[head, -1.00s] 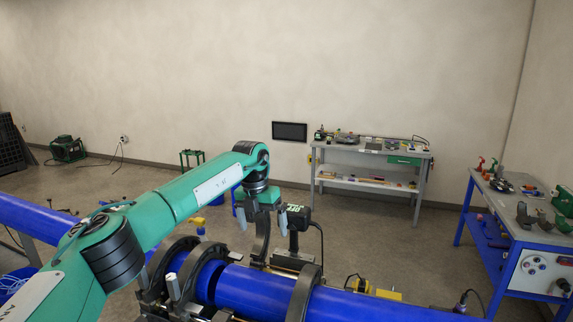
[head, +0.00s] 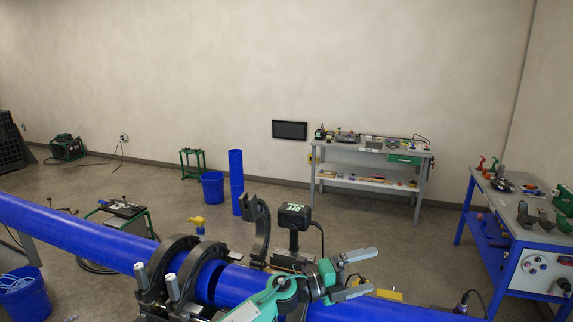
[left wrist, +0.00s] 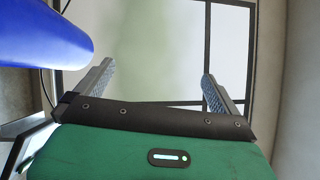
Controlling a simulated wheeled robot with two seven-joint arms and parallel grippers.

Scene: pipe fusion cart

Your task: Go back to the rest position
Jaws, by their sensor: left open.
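My left gripper (head: 366,272) is low at the front right in the head view, in front of the right-hand blue pipe (head: 410,312), with its fingers pointing right. It is open and empty; the left wrist view shows its two ridged fingers apart with nothing between them (left wrist: 157,88). A blue pipe end (left wrist: 45,48) shows beside it there. The long left-hand pipe (head: 85,237) and the right-hand pipe lie in the dark clamp rings (head: 172,262) of the fusion machine. One ring half (head: 261,228) stands raised. My right gripper is not in view.
Behind the machine stand a black tool with a green display (head: 294,217), a blue bucket (head: 212,188) and an upright blue pipe (head: 236,182). A grey workbench (head: 345,148) is at the back and a blue-framed bench (head: 520,232) at the right. The floor between is mostly clear.

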